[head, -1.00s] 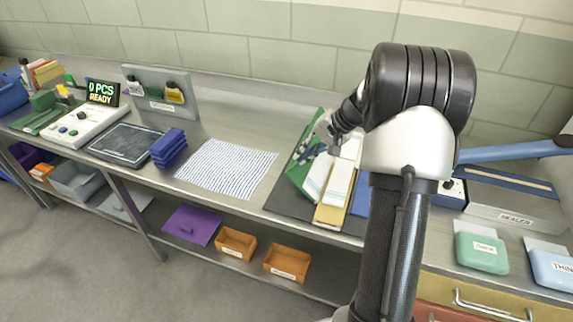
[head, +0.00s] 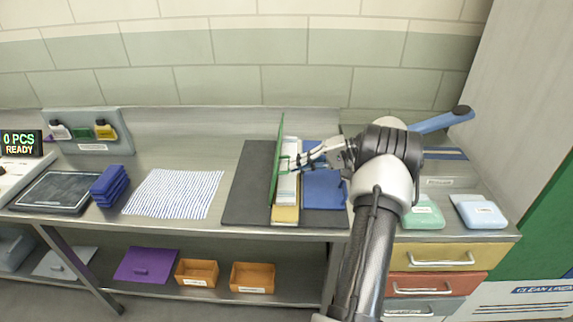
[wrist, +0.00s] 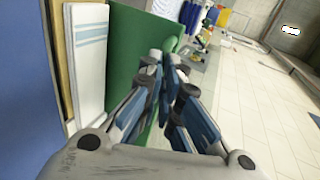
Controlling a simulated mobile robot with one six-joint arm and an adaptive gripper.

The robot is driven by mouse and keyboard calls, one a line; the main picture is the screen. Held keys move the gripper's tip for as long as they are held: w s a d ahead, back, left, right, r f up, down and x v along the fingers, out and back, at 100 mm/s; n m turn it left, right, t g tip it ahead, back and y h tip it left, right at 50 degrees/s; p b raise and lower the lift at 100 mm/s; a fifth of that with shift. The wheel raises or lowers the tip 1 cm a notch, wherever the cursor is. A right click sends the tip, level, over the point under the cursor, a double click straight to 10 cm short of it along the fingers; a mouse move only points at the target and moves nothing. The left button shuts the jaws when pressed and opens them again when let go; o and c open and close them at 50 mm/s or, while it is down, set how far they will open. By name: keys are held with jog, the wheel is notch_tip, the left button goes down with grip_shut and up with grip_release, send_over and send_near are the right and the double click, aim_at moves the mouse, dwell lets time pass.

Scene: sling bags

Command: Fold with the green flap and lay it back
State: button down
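The green flap (head: 278,150) stands about upright on its edge along the left side of the folded white cloth (head: 289,182). It fills the middle of the wrist view (wrist: 134,58), with the white, blue-striped cloth (wrist: 91,45) to its left. The cloth lies over a yellow panel (head: 285,214). A blue panel (head: 325,193) lies flat to the right. My gripper (head: 291,164) reaches in from the right over the cloth. In the wrist view its fingers (wrist: 168,66) are close together on a light green tab at the flap's edge.
A dark mat (head: 244,190) lies bare to the left of the flap. Further left are a striped cloth (head: 175,192) and a stack of blue folded pieces (head: 110,186). The wall stands behind the bench. Green (head: 423,215) and pale blue (head: 479,211) packs lie at right.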

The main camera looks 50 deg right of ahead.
jog(key=f, duration=0.3)
jog(key=shift+s+a+f+y+b, duration=0.1)
jog(key=shift+s+f+y+b, duration=0.2)
jog(key=shift+s, duration=0.1)
jog(key=c, duration=2.4)
grip_release()
jog(key=shift+s+r, duration=0.1)
jog(key=c, duration=2.2)
grip_release()
jog(key=shift+o, duration=1.3)
jog(key=shift+w, duration=0.85)
jog(key=shift+o, duration=1.3)
jog(key=shift+s+r, duration=0.2)
jog(key=shift+s, duration=0.25)
jog(key=shift+w, duration=0.15)
jog(key=v, duration=1.2)
